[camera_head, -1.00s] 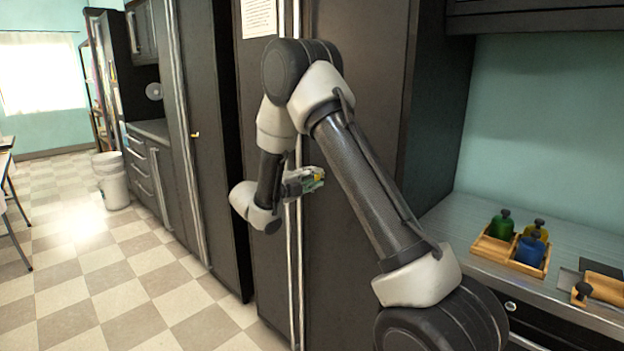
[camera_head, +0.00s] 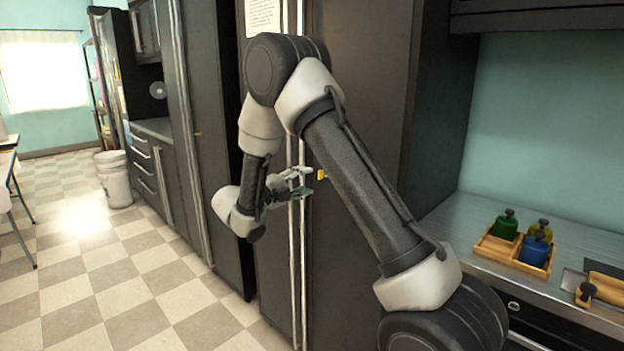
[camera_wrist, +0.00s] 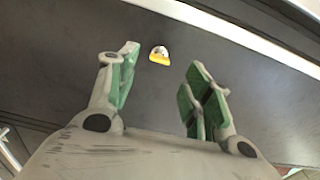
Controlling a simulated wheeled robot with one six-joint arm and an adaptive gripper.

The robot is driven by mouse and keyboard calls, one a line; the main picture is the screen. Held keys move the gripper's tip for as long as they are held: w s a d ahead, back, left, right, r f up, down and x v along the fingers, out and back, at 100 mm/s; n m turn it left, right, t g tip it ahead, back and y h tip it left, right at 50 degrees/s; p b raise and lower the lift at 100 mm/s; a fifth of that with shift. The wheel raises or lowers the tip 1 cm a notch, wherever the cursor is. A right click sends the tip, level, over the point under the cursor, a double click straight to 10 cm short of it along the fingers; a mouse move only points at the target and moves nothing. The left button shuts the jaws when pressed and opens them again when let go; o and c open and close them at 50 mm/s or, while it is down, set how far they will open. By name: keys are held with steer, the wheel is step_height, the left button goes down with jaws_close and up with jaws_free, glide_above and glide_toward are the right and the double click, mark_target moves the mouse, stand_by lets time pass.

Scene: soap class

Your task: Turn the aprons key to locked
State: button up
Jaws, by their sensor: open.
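A small yellow key (camera_head: 320,174) sticks out of the dark cabinet door, just right of the long pale handles. In the wrist view the key (camera_wrist: 158,57) sits at a round silver lock, its yellow bar lying roughly level across the picture. My gripper (camera_head: 306,183) is open and empty, left of the key and apart from it, with its fingers pointing towards the door. In the wrist view its green-padded fingers are spread, with the key beyond and between their tips. No label naming the key or its locked position is readable.
The long vertical door handles (camera_head: 297,265) stand close by my gripper. Another small yellow key (camera_head: 197,133) shows on the cabinet further left. A counter at right bears a wooden tray (camera_head: 497,254) with several bottles. The checkered floor at left is largely clear.

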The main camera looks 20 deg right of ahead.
steer(key=v, duration=0.6)
steer(key=shift+a, duration=0.1)
